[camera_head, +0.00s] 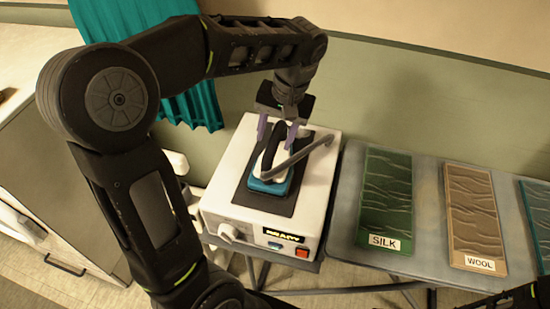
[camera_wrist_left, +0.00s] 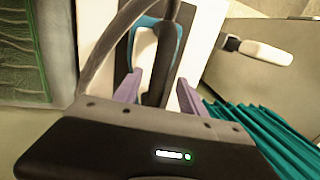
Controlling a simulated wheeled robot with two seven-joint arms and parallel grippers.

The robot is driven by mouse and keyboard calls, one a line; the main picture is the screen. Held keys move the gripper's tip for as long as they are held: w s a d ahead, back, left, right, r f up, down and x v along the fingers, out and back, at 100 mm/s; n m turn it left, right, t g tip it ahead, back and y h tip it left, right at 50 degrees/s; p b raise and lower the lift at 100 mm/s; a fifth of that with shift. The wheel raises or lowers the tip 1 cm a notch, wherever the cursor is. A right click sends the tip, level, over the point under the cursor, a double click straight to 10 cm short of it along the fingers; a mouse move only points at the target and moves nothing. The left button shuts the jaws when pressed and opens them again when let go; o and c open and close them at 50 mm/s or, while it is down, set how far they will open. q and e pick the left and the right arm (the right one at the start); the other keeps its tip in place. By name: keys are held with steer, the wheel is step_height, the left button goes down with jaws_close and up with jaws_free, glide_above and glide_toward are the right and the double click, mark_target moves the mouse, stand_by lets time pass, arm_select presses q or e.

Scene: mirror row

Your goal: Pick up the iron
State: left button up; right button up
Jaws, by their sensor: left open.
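The iron (camera_head: 268,186), with a white and teal body, a dark handle and a grey hose or cord, rests on the dark pad (camera_head: 243,200) on top of the white station (camera_head: 318,185). It also shows in the left wrist view (camera_wrist_left: 146,48), between the finger tips. My left gripper (camera_head: 277,131) is above the back part of the iron, pointing down. Its two purple fingers (camera_wrist_left: 158,88) are open, one on each side of the dark handle. I cannot tell whether either finger touches it. My right gripper is not in view.
A grey board right of the station carries a green panel marked SILK (camera_head: 387,200), a tan panel marked WOOL (camera_head: 474,215) and a teal panel (camera_head: 540,225). A teal curtain (camera_head: 205,105) hangs behind. A pale cabinet (camera_head: 60,190) stands at the left.

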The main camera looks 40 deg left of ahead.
arm_select(q)
steer(key=f, duration=0.3)
steer(key=f+p, duration=0.1)
steer(key=f, duration=0.1)
steer(key=shift+s+a, duration=0.15)
steer(key=shift+a, duration=0.15)
jaws_close()
stand_by(0.5)
steer(key=shift+r, duration=0.1)
stand_by(0.9)
